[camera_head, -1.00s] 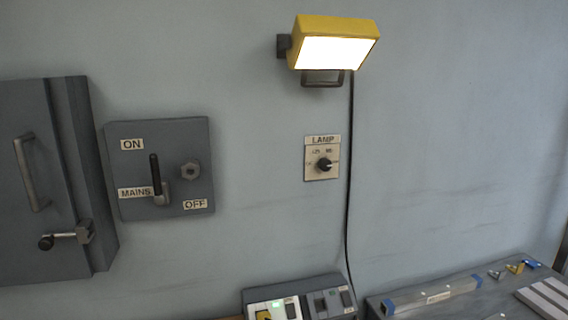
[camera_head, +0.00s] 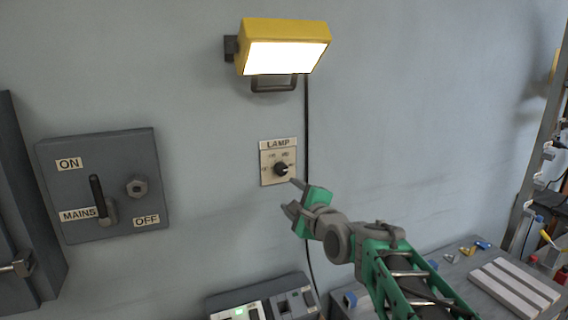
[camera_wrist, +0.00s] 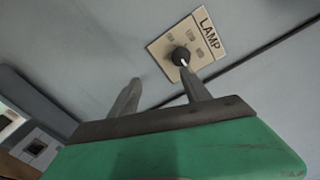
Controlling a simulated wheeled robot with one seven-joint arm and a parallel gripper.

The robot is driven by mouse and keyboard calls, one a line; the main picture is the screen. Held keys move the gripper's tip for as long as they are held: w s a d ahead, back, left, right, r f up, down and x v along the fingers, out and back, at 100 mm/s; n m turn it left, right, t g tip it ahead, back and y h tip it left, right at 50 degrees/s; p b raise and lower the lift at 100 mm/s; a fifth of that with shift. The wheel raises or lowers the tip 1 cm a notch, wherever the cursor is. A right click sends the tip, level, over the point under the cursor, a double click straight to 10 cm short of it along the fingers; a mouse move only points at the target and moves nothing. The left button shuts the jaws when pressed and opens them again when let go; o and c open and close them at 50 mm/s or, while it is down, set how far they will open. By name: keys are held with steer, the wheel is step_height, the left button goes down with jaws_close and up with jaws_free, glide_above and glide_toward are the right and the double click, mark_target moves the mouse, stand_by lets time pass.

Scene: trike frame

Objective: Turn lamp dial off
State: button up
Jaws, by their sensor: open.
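The lamp dial (camera_head: 281,169) is a dark round knob on a small pale plate labelled LAMP (camera_head: 266,179) on the wall. Its white pointer mark faces right, toward the last of the plate's markings. The yellow lamp (camera_head: 286,50) above it is lit bright white. My gripper (camera_head: 291,196) is open and empty, just below and to the right of the dial plate, apart from the dial. In the wrist view the dial (camera_wrist: 181,56) lies beyond the right fingertip, and the two fingers (camera_wrist: 161,82) stand spread.
A black cable (camera_head: 307,125) runs down the wall beside the plate. The mains switch box (camera_head: 105,185) is on the left. Below are a control box (camera_head: 262,301) and a bench with a slotted block (camera_head: 513,289). The wall around the plate is clear.

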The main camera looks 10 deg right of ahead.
mark_target(283, 170)
steer(key=w+r+p, duration=0.1)
steer(key=w, duration=0.2)
steer(key=w+r+m+t+p, duration=0.1)
steer(key=w, duration=0.2)
steer(key=w+r+m+p, duration=0.1)
steer(key=w, duration=0.2)
steer(key=shift+a, duration=0.25)
steer(key=shift+s, duration=0.1)
steer(key=shift+c, duration=0.2)
jaws_close()
